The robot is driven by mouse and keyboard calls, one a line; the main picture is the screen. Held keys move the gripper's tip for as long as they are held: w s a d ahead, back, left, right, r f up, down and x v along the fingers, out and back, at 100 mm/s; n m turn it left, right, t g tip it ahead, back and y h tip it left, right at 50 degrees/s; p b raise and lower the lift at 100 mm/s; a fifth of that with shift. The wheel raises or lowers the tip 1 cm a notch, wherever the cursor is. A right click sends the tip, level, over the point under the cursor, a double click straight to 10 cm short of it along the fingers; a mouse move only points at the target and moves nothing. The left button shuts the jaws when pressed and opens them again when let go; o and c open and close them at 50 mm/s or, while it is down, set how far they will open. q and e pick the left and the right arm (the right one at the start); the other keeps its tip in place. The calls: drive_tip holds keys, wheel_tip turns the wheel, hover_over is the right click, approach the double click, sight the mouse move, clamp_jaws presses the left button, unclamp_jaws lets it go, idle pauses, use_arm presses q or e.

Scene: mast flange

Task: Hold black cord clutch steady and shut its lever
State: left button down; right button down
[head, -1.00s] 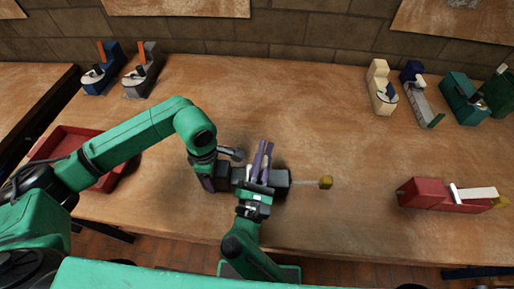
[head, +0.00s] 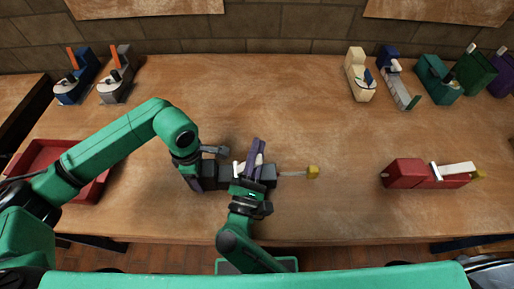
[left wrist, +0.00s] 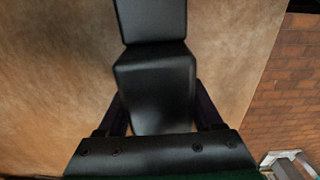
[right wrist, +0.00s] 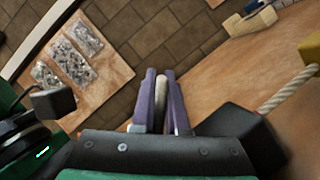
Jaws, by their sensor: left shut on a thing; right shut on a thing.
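The black cord clutch (head: 225,176) lies on the wooden table, with a cord leading right to a yellow end piece (head: 313,172). My left gripper (head: 192,178) comes from above and is shut on the black body at its left end. The left wrist view shows the black body (left wrist: 155,85) between its fingers. My right gripper (head: 256,153), with purple fingers, is over the clutch's right part. In the right wrist view a pale lever (right wrist: 161,92) stands between its fingers (right wrist: 160,88), which are shut on it. The lever's base is hidden by the gripper.
A red clutch (head: 405,174) with a pale lever lies to the right. A red tray (head: 38,160) stands at the left, behind my left arm. Several other clutches line the back, including a cream one (head: 358,75). The middle back of the table is clear.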

drive_tip(key=c, duration=0.9)
unclamp_jaws()
drive_tip(key=v, duration=1.2)
